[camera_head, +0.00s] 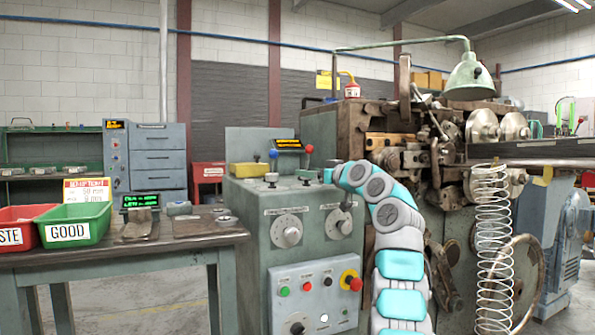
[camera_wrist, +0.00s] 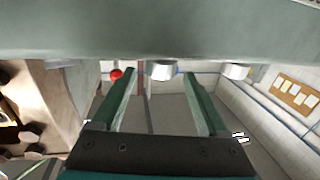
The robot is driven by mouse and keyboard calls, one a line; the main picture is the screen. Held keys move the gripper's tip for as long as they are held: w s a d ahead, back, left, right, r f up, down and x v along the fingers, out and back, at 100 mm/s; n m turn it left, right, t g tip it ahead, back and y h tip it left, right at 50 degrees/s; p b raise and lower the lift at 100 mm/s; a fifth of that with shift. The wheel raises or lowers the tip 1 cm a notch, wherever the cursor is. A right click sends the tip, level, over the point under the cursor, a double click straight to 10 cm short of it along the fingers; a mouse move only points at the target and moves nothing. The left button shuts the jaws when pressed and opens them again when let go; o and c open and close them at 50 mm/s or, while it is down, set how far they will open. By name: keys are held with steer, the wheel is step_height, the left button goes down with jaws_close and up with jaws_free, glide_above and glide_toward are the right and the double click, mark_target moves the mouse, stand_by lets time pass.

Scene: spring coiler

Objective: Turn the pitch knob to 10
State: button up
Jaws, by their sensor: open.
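A grey-green control cabinet (camera_head: 250,205) carries two round dials with knobs on its sloping face, a left knob (camera_head: 291,236) and a right knob (camera_head: 345,227). Their labels and settings are too small to read, so I cannot tell which is the pitch knob. My gripper (camera_wrist: 158,73) is open, its two green fingers spread and empty. In the wrist view a pale knob-like cylinder (camera_wrist: 163,71) appears between the fingertips, and another (camera_wrist: 236,71) lies to the right. I cannot tell whether the fingers touch anything.
A lower button panel (camera_head: 313,290) has a red emergency stop (camera_head: 355,284). Levers with blue and red balls (camera_head: 308,149) stand on the cabinet top. A tall coiled spring (camera_head: 493,250) stands right of my arm. The bench (camera_head: 120,257) at left holds a green bin (camera_head: 75,225).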

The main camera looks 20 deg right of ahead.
steer(key=p+x, duration=0.3)
steer(key=x, duration=0.2)
steer(key=shift+a+r+p, duration=0.1)
steer(key=shift+r+p, duration=0.05)
steer(key=shift+p, duration=0.15)
steer(key=shift+w+f, duration=0.25)
steer(key=shift+w, duration=0.1)
jaws_close()
